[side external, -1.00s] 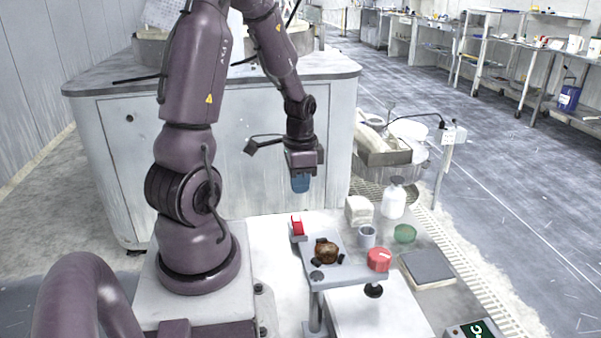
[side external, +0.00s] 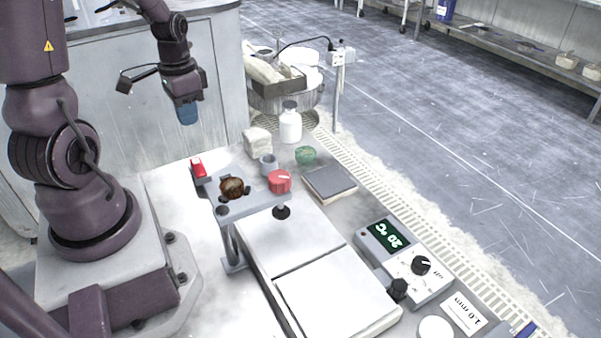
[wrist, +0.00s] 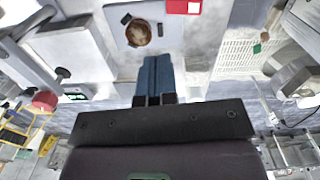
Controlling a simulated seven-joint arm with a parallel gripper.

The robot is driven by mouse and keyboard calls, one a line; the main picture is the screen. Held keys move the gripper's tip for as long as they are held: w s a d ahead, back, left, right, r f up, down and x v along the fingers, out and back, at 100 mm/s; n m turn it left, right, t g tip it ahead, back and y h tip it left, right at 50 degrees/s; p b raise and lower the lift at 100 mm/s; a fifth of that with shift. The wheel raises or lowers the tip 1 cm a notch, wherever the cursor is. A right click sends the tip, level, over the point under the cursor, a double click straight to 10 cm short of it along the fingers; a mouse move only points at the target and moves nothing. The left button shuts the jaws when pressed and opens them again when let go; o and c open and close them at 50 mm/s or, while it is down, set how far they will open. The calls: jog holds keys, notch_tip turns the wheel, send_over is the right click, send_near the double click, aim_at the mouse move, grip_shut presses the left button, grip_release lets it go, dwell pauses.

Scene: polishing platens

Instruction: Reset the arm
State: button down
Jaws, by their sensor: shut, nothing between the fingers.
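My gripper (side external: 187,113) hangs in the air, pointing down, behind and above the small grey stand (side external: 262,203). Its blue fingers are together with nothing between them. In the wrist view, the shut fingers (wrist: 155,77) show at the middle, apart from the brown round piece (wrist: 138,33) beyond their tips. That brown piece also sits on the stand in the side view (side external: 232,187), between small dark blocks.
Behind are a white bottle (side external: 290,124), a white block (side external: 257,141), a grey cup (side external: 268,164) and a green container (side external: 306,155). A controller (side external: 405,262) reads 20 °C. Air around my gripper is clear.

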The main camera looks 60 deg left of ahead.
jog(key=d+r+m+t, duration=0.1)
jog(key=d+r+t, duration=0.5)
jog(key=d+r, duration=1.25)
jog(key=g+y, duration=0.3)
jog(key=g, duration=0.3)
send_near(194, 161)
jog(key=x, duration=0.7)
jog(key=shift+f, duration=0.25)
jog(key=shift+a, duration=0.1)
jog(key=shift+f, duration=0.1)
